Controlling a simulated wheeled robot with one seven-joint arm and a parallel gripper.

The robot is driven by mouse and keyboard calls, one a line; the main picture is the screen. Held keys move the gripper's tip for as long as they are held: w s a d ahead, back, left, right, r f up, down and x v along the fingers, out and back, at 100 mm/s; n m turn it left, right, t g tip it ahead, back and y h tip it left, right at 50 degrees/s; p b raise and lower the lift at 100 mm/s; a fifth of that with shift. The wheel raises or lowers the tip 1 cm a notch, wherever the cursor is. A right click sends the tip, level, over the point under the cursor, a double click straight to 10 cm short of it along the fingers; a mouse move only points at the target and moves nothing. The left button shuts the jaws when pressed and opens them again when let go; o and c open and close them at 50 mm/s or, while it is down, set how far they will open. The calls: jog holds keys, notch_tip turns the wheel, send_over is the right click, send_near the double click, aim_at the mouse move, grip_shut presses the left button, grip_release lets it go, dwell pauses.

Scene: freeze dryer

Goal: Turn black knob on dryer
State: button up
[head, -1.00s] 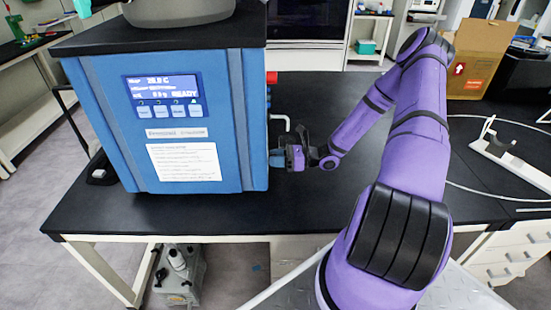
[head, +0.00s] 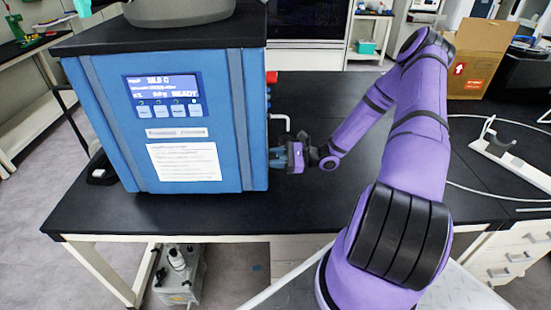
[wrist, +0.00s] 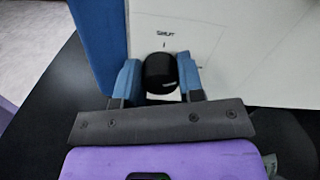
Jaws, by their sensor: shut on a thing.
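The blue freeze dryer (head: 160,150) stands on the black bench, its lit display reading READY. The black knob (wrist: 160,73) sits on the dryer's pale side panel in the wrist view, below a printed label. My gripper (wrist: 160,85) has a blue finger on each side of the knob and is shut on it. In the head view my gripper (head: 280,158) reaches the dryer's right side from the right, at the lower front part. The knob itself is hidden there by the fingers and the dryer's edge.
The black bench top (head: 330,205) is clear around my gripper. A pale bent tube (head: 281,121) and a red fitting (head: 272,78) stick out of the dryer's side above my gripper. A white stand (head: 512,160) and a cardboard box (head: 478,58) are at right.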

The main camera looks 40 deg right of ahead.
jog(key=n, duration=0.6)
jog(key=shift+s, duration=0.1)
jog(key=n, duration=0.6)
jog(key=shift+f, duration=0.15)
dwell(0.4)
jog(key=o, duration=0.9)
jog(key=v, duration=1)
jog(key=shift+s+d, duration=0.3)
